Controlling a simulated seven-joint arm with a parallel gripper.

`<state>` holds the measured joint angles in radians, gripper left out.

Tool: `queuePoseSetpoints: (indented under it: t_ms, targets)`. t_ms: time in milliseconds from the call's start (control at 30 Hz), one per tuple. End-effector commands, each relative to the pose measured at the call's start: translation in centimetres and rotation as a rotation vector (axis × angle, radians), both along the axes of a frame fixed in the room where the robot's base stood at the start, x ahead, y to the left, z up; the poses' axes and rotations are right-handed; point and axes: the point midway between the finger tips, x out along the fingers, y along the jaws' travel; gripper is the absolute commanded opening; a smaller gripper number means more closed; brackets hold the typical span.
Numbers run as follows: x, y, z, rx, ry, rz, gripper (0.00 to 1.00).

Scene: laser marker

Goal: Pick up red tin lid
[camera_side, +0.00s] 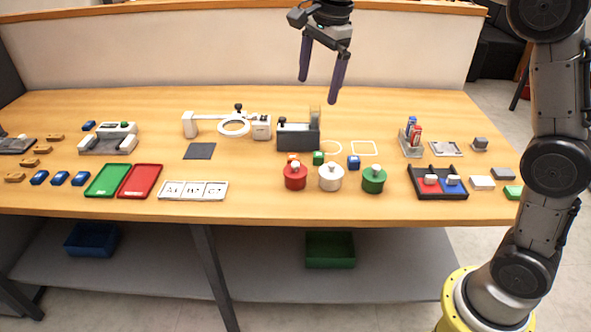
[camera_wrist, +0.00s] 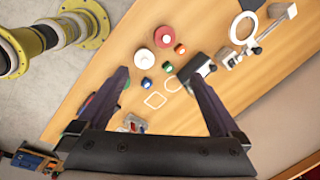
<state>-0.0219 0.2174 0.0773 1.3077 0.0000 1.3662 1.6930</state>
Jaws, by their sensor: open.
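The red tin lid (camera_side: 295,171) has a pale knob and sits on the red tin near the front middle of the table. In the wrist view, the red lid (camera_wrist: 165,37) shows from above, beyond the fingertips. A white tin (camera_side: 331,179) and a green tin (camera_side: 374,181) with similar knobbed lids stand to its right. My gripper (camera_side: 319,88) is open and empty, high above the table and well clear of the lid. Its two dark fingers (camera_wrist: 156,76) are spread apart in the wrist view.
Small orange, green (camera_side: 318,158) and blue (camera_side: 354,162) blocks lie just behind the tins. A dark grey device (camera_side: 298,137) stands behind them. A black tray (camera_side: 437,193) is to the right. A white label plate (camera_side: 193,191) and a red tray (camera_side: 139,181) are to the left.

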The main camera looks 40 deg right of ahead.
Motion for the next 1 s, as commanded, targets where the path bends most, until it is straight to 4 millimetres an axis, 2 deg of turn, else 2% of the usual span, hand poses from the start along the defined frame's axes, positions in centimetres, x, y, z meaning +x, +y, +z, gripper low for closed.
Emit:
queuePoseSetpoints:
  t_ms: [33, 100, 200, 267, 333, 567, 800, 1000]
  targets:
    - [1.8, 0.1, -1.7, 0.002, 0.031, -0.017, 1.00]
    - [3.7, 0.3, -3.7, 0.002, 0.064, -0.021, 1.00]
    - [5.5, 0.5, -6.6, 0.000, 0.104, -0.016, 1.00]
    - [6.1, 0.5, -8.1, -0.001, 0.129, -0.014, 1.00]
    - [6.2, 0.6, -9.5, -0.002, 0.156, -0.013, 1.00]
    - [6.2, 0.7, -12.6, -0.003, 0.179, -0.010, 1.00]
    - [6.2, 0.6, -17.0, -0.003, 0.177, -0.010, 1.00]
    - [6.2, 0.6, -18.9, -0.003, 0.175, -0.010, 1.00]
